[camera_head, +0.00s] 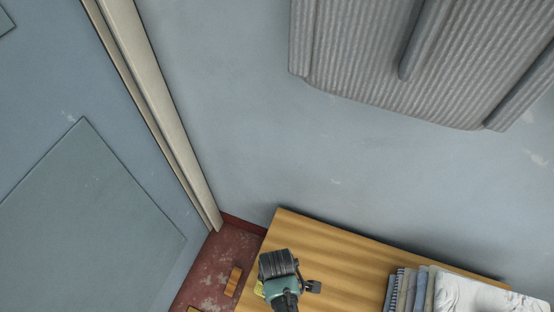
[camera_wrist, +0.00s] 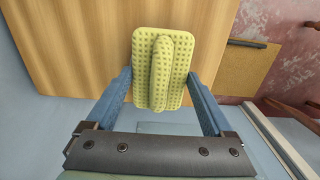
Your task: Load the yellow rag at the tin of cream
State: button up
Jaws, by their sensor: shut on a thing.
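The yellow rag (camera_wrist: 143,85) shows in the wrist view as a dotted pad with a raised ridge down its middle. My gripper (camera_wrist: 162,74) has its two blue fingers at the rag's left and right sides and is shut on it. The wooden table top (camera_wrist: 75,45) lies beyond the rag; I cannot tell whether the rag touches it. I cannot make out a tin of cream in either view.
Folded cloths (camera_head: 410,288) and a white cloth (camera_head: 475,296) lie at the table's right. A grey ribbed thing (camera_head: 390,60) is on the blue wall above. A door (camera_head: 85,200) stands at the left. A small wooden thing (camera_head: 233,280) is over the red floor. The table's middle looks clear.

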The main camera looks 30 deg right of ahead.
jog(key=shift+f, duration=0.6)
dwell(1.9)
jog(key=shift+r, duration=0.1)
notch_tip(320, 180, up, 7)
jog(key=p, duration=0.7)
dwell(0.8)
